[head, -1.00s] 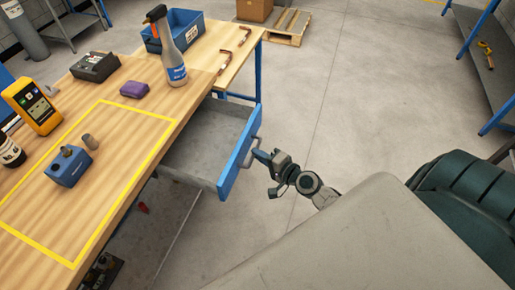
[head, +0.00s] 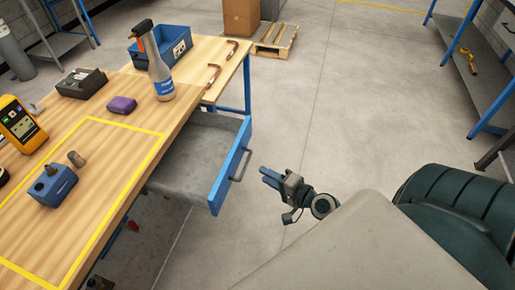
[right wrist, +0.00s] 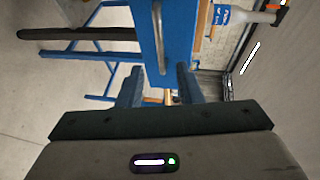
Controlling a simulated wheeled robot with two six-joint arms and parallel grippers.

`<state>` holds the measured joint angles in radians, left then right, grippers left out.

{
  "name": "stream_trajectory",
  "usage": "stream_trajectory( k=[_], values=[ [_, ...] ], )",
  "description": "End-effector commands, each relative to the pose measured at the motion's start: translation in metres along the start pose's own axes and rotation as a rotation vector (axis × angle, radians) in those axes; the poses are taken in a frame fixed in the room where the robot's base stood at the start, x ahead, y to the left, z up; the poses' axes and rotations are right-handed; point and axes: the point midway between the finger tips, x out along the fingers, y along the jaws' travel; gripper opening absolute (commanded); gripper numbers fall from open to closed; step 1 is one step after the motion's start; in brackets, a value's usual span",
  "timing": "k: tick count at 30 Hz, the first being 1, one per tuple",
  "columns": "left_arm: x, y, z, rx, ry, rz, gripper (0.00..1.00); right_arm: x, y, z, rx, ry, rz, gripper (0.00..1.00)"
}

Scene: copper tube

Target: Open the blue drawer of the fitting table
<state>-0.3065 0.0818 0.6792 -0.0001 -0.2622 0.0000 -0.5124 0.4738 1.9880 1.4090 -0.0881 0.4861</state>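The fitting table's blue drawer (head: 230,175) stands pulled well out in the head view, its grey inside empty where I can see it. Its grey bar handle (head: 241,164) is on the blue front. My right gripper (head: 266,176) is just to the right of the handle, apart from it. In the right wrist view its two blue fingers (right wrist: 160,84) are spread with a gap between them and hold nothing. A blue panel (right wrist: 165,35), likely the drawer front, is beyond them. My left gripper is not in view.
The wooden table top (head: 110,165) holds a spray bottle (head: 161,75), a blue bin (head: 160,42), a purple block (head: 122,104), a yellow meter (head: 18,122) and a blue fitting block (head: 53,186). The floor (head: 320,110) right of the drawer is clear.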

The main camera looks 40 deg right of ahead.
Motion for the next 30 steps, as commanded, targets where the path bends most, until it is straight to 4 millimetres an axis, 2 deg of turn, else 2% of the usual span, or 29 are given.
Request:
stream_trajectory(
  k=[3, 9, 30],
  values=[
    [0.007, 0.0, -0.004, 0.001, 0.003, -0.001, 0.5, -0.018, 0.003, 0.001, -0.002, -0.002, 0.002, 0.32],
    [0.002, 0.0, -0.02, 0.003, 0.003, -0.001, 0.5, -0.034, 0.001, 0.0, -0.001, -0.002, 0.0, 0.32],
    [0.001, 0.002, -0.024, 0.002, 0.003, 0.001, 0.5, -0.037, 0.002, -0.001, -0.005, 0.002, 0.003, 0.32]
  ],
)
